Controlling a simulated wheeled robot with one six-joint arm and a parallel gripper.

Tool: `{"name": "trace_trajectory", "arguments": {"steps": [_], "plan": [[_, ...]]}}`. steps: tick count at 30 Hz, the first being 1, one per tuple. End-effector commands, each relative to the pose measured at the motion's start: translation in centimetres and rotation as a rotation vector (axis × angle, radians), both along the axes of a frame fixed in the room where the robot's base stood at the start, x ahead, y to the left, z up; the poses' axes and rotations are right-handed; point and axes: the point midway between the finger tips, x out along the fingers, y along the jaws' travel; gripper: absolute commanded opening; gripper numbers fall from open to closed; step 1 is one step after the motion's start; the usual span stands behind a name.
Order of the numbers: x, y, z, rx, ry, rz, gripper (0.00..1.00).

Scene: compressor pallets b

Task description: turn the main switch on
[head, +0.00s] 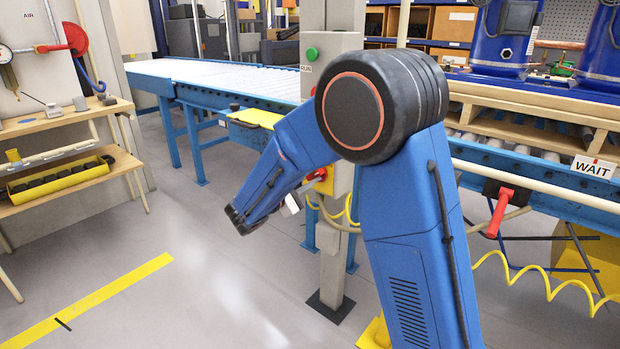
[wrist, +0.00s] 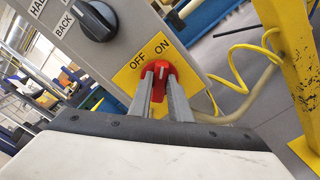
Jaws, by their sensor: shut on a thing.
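The main switch is a red knob (wrist: 160,76) with a white mark, on a yellow plate (wrist: 128,79) labelled OFF and ON. The plate is on a grey box tilted in the wrist view. The white mark sits on the knob's upper side in the picture, roughly toward ON; its exact angle is hard to tell. My gripper (wrist: 159,82) is shut on the knob, one grey finger on each side. In the head view the yellow plate (head: 326,184) shows on the post beside my arm, which hides much of the gripper.
A black selector (wrist: 97,21) marked BACK is above the switch on the same box. A green button (head: 312,54) marked RUN is higher on the post. A blue roller conveyor (head: 180,90) runs behind. A red-handled lever (head: 500,212) hangs at right.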

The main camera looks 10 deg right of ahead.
Motion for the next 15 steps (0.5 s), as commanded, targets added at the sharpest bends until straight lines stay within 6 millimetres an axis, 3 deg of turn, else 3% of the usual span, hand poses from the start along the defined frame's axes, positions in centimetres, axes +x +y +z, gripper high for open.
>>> {"name": "trace_trajectory", "arguments": {"steps": [15], "plan": [[-0.15,-0.05,-0.29,0.183,-0.25,-0.001,0.0]]}}
